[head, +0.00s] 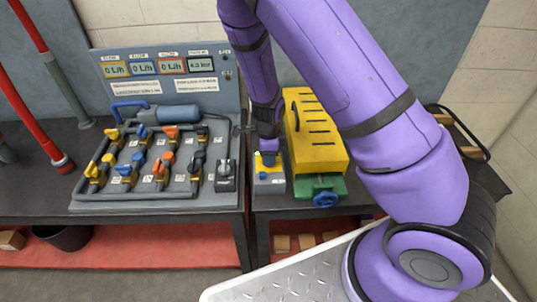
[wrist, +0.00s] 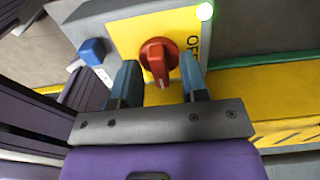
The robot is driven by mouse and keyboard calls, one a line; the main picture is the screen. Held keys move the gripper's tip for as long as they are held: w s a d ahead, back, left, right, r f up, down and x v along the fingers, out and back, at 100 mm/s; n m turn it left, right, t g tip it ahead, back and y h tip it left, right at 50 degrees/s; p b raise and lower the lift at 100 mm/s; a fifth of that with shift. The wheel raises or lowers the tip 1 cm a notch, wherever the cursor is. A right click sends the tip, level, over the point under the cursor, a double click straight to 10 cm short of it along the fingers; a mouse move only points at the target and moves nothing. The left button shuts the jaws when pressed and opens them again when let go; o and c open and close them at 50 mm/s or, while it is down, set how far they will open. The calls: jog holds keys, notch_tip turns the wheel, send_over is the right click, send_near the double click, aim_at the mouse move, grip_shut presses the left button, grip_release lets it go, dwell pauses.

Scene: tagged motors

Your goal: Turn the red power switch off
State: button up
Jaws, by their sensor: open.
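The red power switch (wrist: 158,56) is a rotary knob on a yellow plate (wrist: 125,38) in the wrist view, with a pale pointer end toward my gripper. Black lettering starting "OF" stands beside it. A lit green lamp (wrist: 205,11) is at the plate's corner. My gripper (wrist: 160,66) is open, with one blue-grey finger on each side of the knob; I cannot tell whether they touch it. In the head view my gripper (head: 267,157) is over the small grey switch box (head: 269,186), and the red knob is hidden there.
A yellow motor housing (head: 318,145) with a green end stands close right of the box. A blue button (wrist: 93,50) is on the box's side. Left is a panel with several coloured valves (head: 158,165) and displays.

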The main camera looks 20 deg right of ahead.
grip_shut()
jog(key=shift+n, duration=0.4)
jog(key=n, duration=1.3)
jog(key=shift+n, duration=2)
